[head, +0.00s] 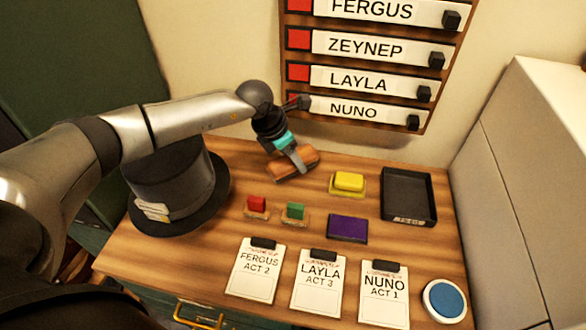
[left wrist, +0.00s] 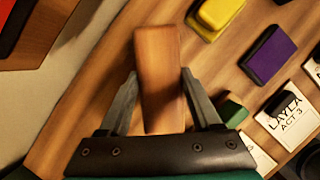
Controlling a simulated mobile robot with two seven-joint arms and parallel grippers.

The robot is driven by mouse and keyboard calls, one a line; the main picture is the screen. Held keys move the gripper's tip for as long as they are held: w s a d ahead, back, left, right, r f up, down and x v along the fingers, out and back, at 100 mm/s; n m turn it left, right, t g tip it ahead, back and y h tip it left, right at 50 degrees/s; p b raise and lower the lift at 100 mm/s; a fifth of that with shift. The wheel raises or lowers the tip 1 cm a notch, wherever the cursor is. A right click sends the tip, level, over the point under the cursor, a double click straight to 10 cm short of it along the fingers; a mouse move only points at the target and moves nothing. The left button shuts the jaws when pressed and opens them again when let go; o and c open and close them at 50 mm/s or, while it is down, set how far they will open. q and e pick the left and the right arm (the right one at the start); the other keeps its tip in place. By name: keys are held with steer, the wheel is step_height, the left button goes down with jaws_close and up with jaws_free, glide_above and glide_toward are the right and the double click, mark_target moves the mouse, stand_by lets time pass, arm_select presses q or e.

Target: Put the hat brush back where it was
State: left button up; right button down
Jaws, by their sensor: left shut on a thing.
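The hat brush, a brown wooden block (head: 283,168), is at the back of the table, right of the top hat. It also shows in the left wrist view (left wrist: 158,60), lengthwise between the fingers. My left gripper (head: 297,160) comes down from above and is shut on the brush. In the left wrist view the gripper (left wrist: 160,78) has one finger on each side of it. I cannot tell whether the brush touches the table. The brush's underside is hidden. My right gripper is not in view.
A grey top hat (head: 170,180) stands left of the brush. A yellow block (head: 348,181), red block (head: 257,203), green block (head: 295,211), purple block (head: 347,229) and dark tray (head: 408,197) lie nearby. Clipboards and a blue round pad (head: 445,300) line the front. A name board (head: 370,60) hangs behind.

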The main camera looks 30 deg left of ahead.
mark_target(292, 167)
arm_select(q)
step_height(292, 167, down, 4)
steer(key=shift+f, duration=0.1)
steer(key=shift+w+f, duration=0.15)
steer(key=shift+w, duration=0.1)
steer(key=o, duration=0.7)
steer(key=shift+f+b, duration=0.15)
steer(key=shift+b, duration=0.2)
steer(key=o, duration=0.5)
steer(key=shift+s+a+r, duration=0.1)
steer(key=shift+s+r, duration=0.05)
steer(key=shift+r, duration=0.4)
steer(key=p+v, duration=0.1)
steer(key=v, duration=1)
steer(key=shift+r+p, duration=0.15)
steer(key=shift+p, duration=0.25)
